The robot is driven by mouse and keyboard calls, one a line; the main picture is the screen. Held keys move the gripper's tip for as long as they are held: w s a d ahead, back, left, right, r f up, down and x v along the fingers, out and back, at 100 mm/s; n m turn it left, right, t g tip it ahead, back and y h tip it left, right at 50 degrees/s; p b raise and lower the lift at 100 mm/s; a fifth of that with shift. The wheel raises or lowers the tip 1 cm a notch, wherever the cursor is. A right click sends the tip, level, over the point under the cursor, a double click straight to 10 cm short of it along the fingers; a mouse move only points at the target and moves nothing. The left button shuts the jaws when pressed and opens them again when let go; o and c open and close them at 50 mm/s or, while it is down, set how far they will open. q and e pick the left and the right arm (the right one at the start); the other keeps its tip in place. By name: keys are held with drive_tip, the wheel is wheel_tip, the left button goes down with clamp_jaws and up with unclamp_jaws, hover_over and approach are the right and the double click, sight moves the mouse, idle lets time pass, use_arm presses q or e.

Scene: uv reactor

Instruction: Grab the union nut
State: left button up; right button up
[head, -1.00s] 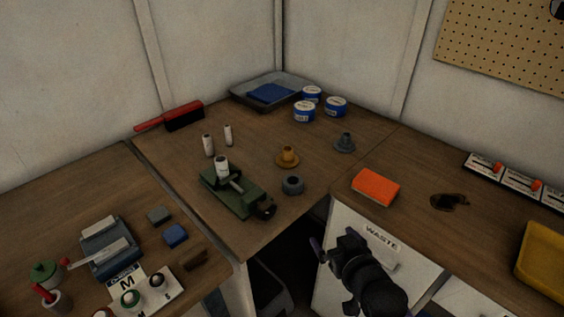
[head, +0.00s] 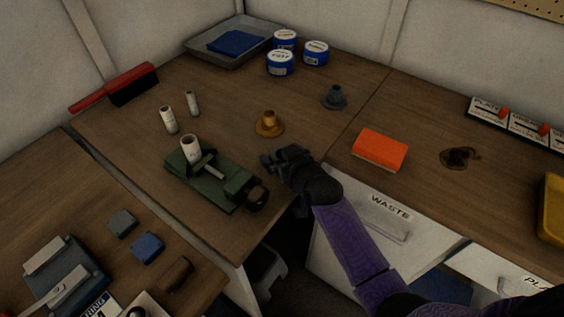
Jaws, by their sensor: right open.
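The dark grey ring-shaped nut, which showed to the right of the vise a second ago, is now hidden behind my right gripper (head: 277,160). That gripper is open at the front edge of the corner table, over the nut's place. I cannot tell whether it touches the nut. A brass flanged fitting (head: 269,124) stands just behind the gripper, and a grey flanged fitting (head: 334,97) stands farther back right. The green vise (head: 209,183) is left of the gripper, with a white cylinder (head: 191,146) on it. My left gripper is not in view.
An orange sponge (head: 379,149) lies to the right, beside a dark stain (head: 459,158). Several blue-and-white tins (head: 280,63) and a grey tray (head: 206,57) are at the back. Two white cylinders (head: 168,120) (head: 192,103) stand behind the vise.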

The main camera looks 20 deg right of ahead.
drive_tip(key=shift+w, duration=0.2)
drive_tip(key=c, duration=1.2)
